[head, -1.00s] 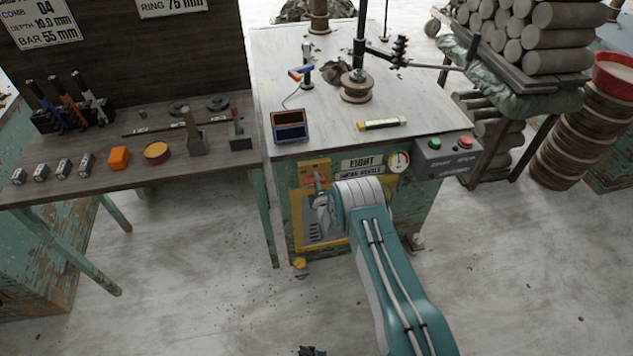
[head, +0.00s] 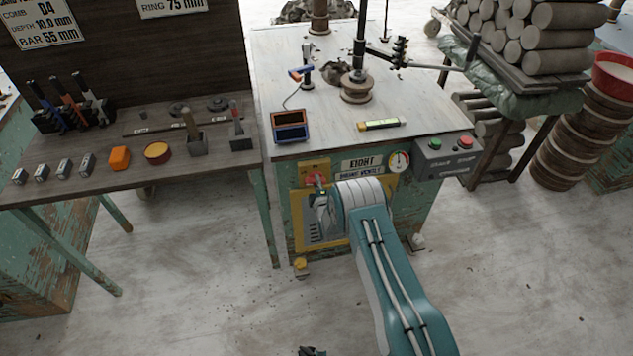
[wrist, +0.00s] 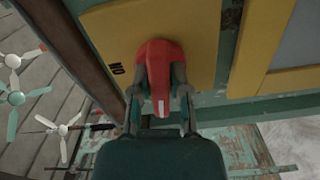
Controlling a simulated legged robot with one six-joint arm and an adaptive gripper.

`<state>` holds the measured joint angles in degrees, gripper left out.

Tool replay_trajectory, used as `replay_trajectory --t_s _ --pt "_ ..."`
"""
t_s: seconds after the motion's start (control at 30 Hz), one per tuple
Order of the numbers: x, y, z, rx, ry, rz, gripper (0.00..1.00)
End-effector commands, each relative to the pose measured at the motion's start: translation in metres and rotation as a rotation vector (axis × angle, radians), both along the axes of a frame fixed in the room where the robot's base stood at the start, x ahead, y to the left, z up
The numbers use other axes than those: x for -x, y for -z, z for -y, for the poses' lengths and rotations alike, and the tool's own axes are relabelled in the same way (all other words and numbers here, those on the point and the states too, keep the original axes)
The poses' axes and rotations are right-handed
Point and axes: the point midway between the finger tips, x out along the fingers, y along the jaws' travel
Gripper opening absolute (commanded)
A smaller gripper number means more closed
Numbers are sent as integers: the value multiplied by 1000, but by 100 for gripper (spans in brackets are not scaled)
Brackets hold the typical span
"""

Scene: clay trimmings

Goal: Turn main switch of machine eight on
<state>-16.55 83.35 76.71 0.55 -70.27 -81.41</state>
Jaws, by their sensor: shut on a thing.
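Machine eight's main switch is a red knob (head: 315,178) on a yellow plate (wrist: 110,32) at the machine's front, left of the EIGHT nameplate (head: 362,164). My gripper (head: 319,190) is at the switch and partly hides it. In the wrist view, my gripper (wrist: 161,78) is shut on the red knob (wrist: 160,54), one finger on each side. The knob's white mark points toward my palm.
Right of the switch are a round gauge (head: 399,161) and a grey box with green and red buttons (head: 446,155). A yellow-framed vent panel (head: 325,230) sits below. A workbench (head: 120,177) with tools stands at left.

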Motion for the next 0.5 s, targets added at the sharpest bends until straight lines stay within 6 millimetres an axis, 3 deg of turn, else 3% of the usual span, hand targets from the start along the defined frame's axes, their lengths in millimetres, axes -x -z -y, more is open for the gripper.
replay_trajectory --t_s 0.5 --pt "3 6 1 -451 1 -146 0"
